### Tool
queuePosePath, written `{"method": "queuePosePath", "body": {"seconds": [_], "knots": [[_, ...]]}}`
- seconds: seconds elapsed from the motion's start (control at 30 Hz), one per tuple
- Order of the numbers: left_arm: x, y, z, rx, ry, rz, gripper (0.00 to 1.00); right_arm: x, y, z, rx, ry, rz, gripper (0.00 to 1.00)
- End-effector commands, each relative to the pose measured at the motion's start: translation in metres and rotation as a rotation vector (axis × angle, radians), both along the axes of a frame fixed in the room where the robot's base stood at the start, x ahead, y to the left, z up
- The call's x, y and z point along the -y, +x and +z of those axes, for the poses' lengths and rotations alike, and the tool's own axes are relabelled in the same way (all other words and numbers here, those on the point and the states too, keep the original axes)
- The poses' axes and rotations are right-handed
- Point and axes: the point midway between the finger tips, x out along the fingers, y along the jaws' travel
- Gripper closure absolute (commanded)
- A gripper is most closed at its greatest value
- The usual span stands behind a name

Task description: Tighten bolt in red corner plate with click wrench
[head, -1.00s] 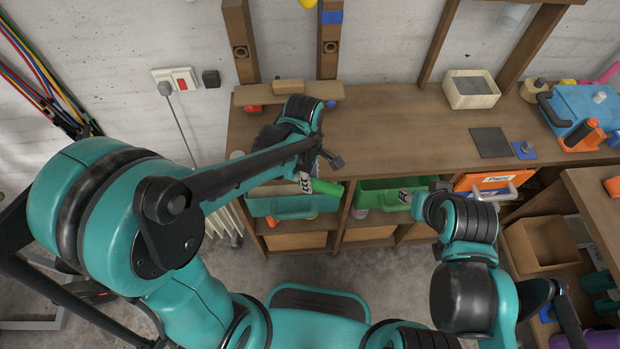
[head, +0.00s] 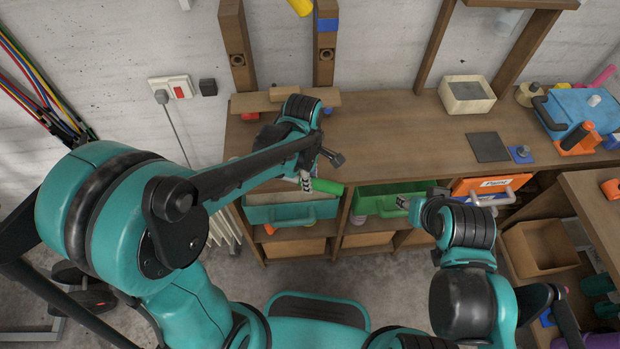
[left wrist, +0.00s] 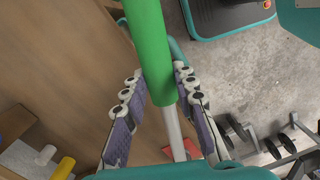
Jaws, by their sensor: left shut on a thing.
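My left gripper (head: 306,183) is shut on the green-handled click wrench (head: 327,186) in front of the bench. In the left wrist view the wrench's green handle (left wrist: 150,50) and silver shaft pass between the fingers (left wrist: 158,108). A small red piece (head: 250,116), perhaps the red corner plate, shows under the wooden bar at the bench's back left. I cannot make out a bolt in it. A red patch (left wrist: 183,150) shows beyond the shaft in the left wrist view. My right gripper (head: 403,201) is small and partly hidden by its arm; its jaws are unclear.
The wooden bench (head: 400,125) has free room in its middle. A blue toolbox (head: 570,105), a dark square pad (head: 488,147) and a pale box (head: 467,94) stand to the right. Green (head: 378,199) and teal (head: 290,213) bins sit under the top. Wooden uprights (head: 237,50) rise behind.

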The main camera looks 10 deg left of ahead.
Motion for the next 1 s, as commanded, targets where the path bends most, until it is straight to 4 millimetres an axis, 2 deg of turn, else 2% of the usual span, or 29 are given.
{"method": "queuePosePath", "body": {"seconds": [0.8,1.0], "knots": [[0.000,0.000,0.059,0.000,0.001,0.000,1.00,0.000,0.000,0.047,0.000,0.000,0.000,0.60],[0.000,0.000,0.065,0.000,0.001,0.000,1.00,0.000,0.000,0.051,0.000,0.000,0.000,0.60]]}}
